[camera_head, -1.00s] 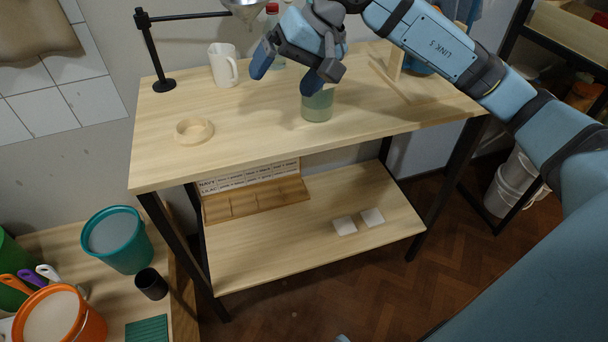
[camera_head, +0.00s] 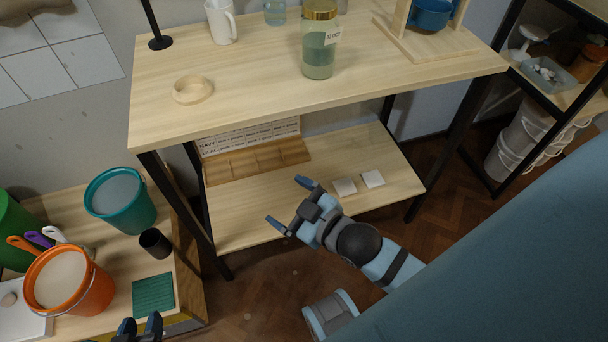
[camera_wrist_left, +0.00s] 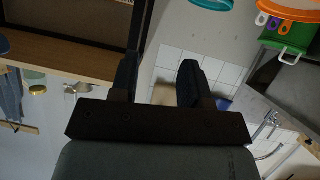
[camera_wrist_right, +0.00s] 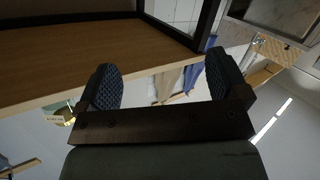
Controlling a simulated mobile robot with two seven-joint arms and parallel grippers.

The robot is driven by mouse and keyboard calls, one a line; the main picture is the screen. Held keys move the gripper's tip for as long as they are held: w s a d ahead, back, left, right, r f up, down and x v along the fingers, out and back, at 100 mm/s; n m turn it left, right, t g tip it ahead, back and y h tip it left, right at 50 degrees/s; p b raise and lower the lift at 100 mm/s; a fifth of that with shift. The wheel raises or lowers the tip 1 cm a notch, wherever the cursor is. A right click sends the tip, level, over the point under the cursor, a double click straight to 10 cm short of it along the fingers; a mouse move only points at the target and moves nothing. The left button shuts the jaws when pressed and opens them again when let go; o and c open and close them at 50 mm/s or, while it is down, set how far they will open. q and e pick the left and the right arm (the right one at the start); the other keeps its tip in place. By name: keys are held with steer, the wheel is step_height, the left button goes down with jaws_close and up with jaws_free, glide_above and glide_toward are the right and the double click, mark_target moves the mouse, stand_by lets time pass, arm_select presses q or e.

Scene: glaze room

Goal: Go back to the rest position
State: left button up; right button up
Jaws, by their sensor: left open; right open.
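My right gripper (camera_head: 291,210) is open and empty in the head view, in front of the table's lower shelf. In the right wrist view its two fingers (camera_wrist_right: 160,88) stand apart with nothing between them. My left gripper (camera_head: 139,328) shows only its fingertips at the bottom edge of the head view, below the green ribbed pad. In the left wrist view its fingers (camera_wrist_left: 158,80) are apart and empty. A glass jar (camera_head: 319,52) with a gold lid and a label stands upright on the tabletop, apart from both grippers.
The wooden table (camera_head: 250,95) carries a white mug (camera_head: 222,22) and a wooden ring (camera_head: 192,90). Two white tiles (camera_head: 345,187) lie on its lower shelf. A teal bucket (camera_head: 120,203), orange bucket (camera_head: 68,284) and black cup (camera_head: 155,243) stand at left. Floor between is clear.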

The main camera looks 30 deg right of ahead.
steer(key=s+f+m+g, duration=0.3)
steer(key=s+f+m, duration=0.1)
steer(key=s+f, duration=0.1)
steer(key=shift+s+f, duration=0.2)
steer(key=shift+f, duration=0.2)
steer(key=shift+a, duration=0.1)
arm_select(q)
step_height(320, 180, up, 17)
steer(key=s+a+y+p, duration=0.1)
steer(key=a+p, duration=0.1)
steer(key=p, duration=2.7)
steer(key=shift+s+a+r+g, duration=0.2)
steer(key=shift+s+a+g, duration=0.05)
steer(key=shift+s+g, duration=0.15)
arm_select(e)
step_height(320, 180, up, 18)
steer(key=s+d+g+h, duration=0.1)
steer(key=d, duration=0.1)
steer(key=shift+s+d+f+h, duration=0.25)
steer(key=shift+s+h, duration=0.05)
steer(key=shift+s, duration=0.05)
